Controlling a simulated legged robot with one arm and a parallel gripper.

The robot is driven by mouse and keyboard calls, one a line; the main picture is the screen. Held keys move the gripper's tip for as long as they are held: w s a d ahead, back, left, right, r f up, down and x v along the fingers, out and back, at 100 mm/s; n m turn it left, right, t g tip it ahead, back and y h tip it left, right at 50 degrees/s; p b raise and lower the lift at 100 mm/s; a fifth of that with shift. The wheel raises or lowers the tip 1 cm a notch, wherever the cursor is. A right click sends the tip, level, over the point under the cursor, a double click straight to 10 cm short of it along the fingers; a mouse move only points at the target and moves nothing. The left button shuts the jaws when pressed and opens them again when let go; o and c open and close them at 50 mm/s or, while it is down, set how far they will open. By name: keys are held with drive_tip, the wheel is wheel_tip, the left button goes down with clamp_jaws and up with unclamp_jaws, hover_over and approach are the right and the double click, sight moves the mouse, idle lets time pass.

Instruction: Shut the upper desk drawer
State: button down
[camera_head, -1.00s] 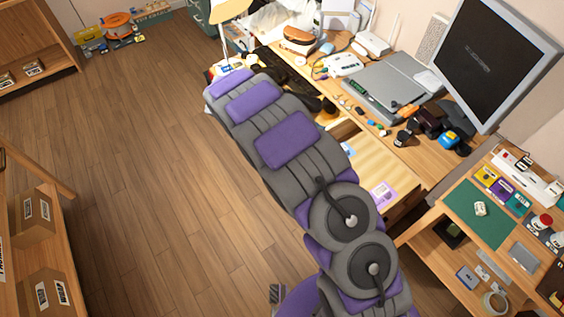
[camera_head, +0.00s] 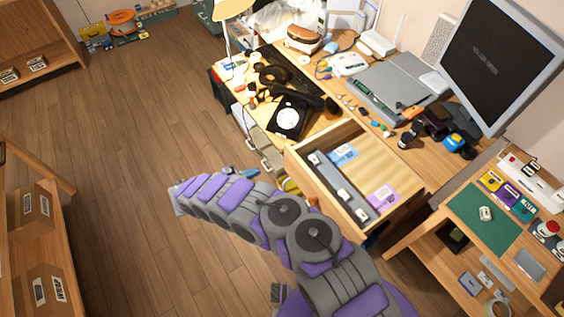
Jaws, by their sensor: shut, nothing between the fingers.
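The upper desk drawer (camera_head: 383,172) is pulled out from the desk (camera_head: 404,150) toward the lower left. Its light wooden inside shows a blue card (camera_head: 344,153), a purple card (camera_head: 381,198) and a grey strip with small pale items along the front. My grey and purple arm (camera_head: 262,215) stretches from the bottom right to the left, below and in front of the drawer front. I cannot make out my gripper's fingers; the arm seems to hide them. No contact between arm and drawer can be seen.
A black dial phone (camera_head: 288,117), a grey flat device (camera_head: 385,85), a monitor (camera_head: 498,62) and small parts crowd the desktop. A side shelf with a green mat (camera_head: 482,214) stands at the right. Wooden floor (camera_head: 130,150) is clear at the left.

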drive_tip(key=b, duration=0.3)
approach(289, 160)
drive_tip(key=x, duration=0.5)
drive_tip(key=shift+d, duration=0.25)
drive_tip(key=shift+w+d, duration=0.35)
